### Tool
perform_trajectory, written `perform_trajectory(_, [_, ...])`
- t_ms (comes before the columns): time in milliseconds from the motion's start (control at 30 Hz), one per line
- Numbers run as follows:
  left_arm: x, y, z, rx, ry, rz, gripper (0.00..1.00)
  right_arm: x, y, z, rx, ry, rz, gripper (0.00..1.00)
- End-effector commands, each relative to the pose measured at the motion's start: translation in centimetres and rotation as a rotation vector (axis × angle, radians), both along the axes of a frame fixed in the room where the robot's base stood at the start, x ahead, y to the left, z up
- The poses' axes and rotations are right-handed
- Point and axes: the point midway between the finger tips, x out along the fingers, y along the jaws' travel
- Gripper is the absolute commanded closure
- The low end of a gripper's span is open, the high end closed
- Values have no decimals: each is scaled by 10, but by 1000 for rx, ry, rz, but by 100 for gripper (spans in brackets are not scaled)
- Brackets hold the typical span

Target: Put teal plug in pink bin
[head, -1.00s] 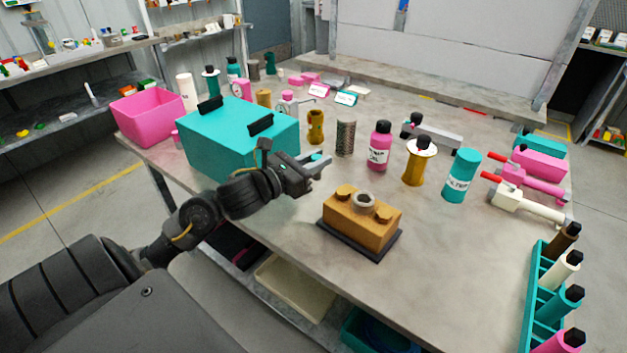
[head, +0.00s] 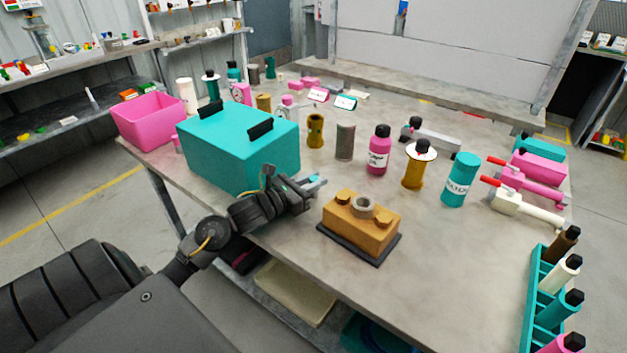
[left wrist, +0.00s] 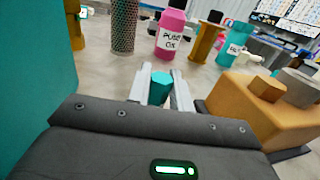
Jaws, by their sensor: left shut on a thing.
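My left gripper (head: 315,184) is shut on the teal plug (left wrist: 160,88), a small teal piece between the two pale fingers in the left wrist view. In the head view the gripper is low at the table's front, between the large teal box and the orange block, and the plug is barely visible at the fingertips. The pink bin (head: 148,128) stands at the table's far left corner, beyond the teal box from the gripper. Its inside is mostly hidden. My right gripper is not in view.
The large teal box (head: 240,155) with black handles stands between gripper and bin. The orange block (head: 360,222) on a dark base is close on the right. A pink bottle (head: 379,152), a mesh cylinder (head: 345,142) and a teal can (head: 460,180) stand behind.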

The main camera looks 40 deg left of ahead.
Motion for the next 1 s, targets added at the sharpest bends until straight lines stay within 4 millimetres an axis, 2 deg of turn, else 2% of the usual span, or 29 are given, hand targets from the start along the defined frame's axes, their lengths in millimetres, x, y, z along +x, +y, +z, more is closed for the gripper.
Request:
perform_trajectory(433, [0, 0, -3, 0, 0, 0, 100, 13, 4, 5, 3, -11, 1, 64])
perform_trajectory(467, [0, 0, -3, 0, 0, 0, 78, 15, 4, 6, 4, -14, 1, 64])
perform_trajectory(600, [0, 0, -2, 0, 0, 0, 59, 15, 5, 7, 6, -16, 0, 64])
perform_trajectory(633, [0, 0, -2, 0, 0, 0, 57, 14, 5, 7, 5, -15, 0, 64])
perform_trajectory(1000, [0, 0, 0, 0, 0, 0, 57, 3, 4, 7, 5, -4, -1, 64])
